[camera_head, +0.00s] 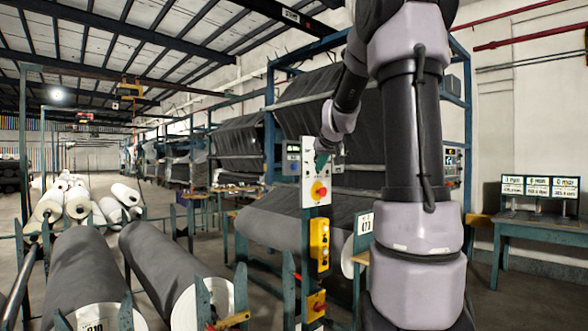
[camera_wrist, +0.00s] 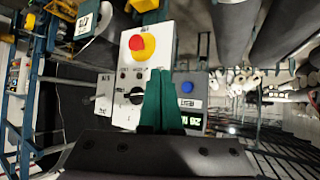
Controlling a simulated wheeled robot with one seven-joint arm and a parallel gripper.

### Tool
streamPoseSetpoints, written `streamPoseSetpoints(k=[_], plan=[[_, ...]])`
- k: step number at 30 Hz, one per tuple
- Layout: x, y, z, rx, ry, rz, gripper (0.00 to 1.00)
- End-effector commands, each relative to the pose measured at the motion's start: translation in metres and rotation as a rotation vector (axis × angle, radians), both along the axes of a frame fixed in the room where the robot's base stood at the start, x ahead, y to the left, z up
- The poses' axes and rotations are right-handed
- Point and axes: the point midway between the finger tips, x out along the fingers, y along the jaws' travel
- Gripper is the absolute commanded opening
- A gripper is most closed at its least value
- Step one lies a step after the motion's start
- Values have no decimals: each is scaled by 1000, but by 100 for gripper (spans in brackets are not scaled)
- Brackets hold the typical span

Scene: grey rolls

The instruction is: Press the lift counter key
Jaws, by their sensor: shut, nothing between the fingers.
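My gripper (camera_head: 321,160) is shut and empty in front of the upper part of a white control panel (camera_head: 308,187). In the wrist view its green fingers (camera_wrist: 159,74) are together and point across the face of that panel (camera_wrist: 125,78). The panel carries a red and yellow stop button (camera_head: 319,190) and a black rotary knob (camera_wrist: 136,96). Beside it is a grey counter box (camera_wrist: 185,104) with a blue round key (camera_wrist: 186,87) and a lit green display (camera_wrist: 194,120). The box also shows left of the panel in the head view (camera_head: 293,159). The fingers overlap its edge in the picture; I cannot tell whether they touch anything.
A yellow button box (camera_head: 319,245) hangs below the panel on its post. Large grey rolls (camera_head: 172,272) lie at the front left, white rolls (camera_head: 78,203) behind them. A green table (camera_head: 540,226) with displays stands at the right. Blue machine frames surround the panel.

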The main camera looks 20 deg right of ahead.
Motion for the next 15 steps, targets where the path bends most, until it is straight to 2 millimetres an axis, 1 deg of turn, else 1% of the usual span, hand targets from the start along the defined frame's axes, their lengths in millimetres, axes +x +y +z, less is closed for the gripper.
streamPoseSetpoints(k=[5,15], plan=[[14,6,0,0,1,3,0],[59,23,0,0,0,4,0]])
